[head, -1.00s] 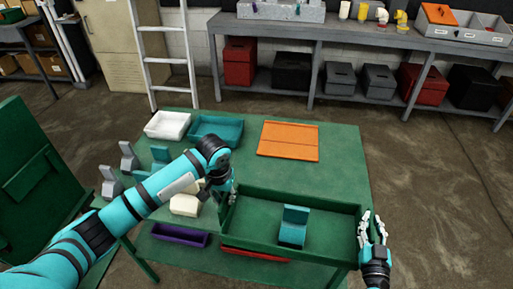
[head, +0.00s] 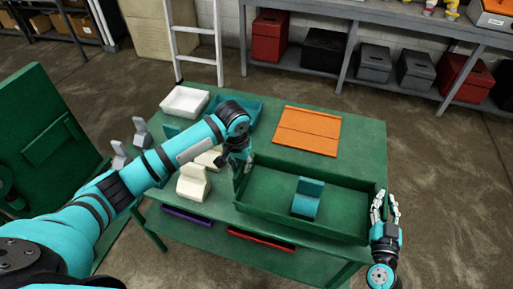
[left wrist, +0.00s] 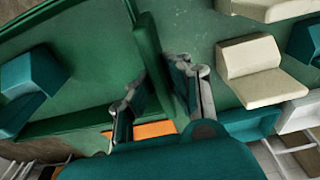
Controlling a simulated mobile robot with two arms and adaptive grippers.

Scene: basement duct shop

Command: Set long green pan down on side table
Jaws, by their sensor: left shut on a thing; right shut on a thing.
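The long green pan (head: 270,213) is a shallow tray with a teal angled block (head: 308,198) in it. It lies over the front right part of the green table (head: 368,150); I cannot tell whether it touches the top. My left gripper (head: 240,172) is shut on the pan's left end. In the left wrist view, its fingers (left wrist: 160,98) straddle the pan's wall (left wrist: 158,55). My right gripper (head: 382,208) is shut on the pan's right end. The pan's underside is hidden.
An orange panel (head: 308,131) lies on the table behind the pan. A white tray (head: 185,101), a teal tray (head: 250,112) and cream blocks (head: 193,183) are to the left. Purple (head: 187,216) and red (head: 262,241) trays show under the table's front edge. A workbench (head: 400,25) stands behind.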

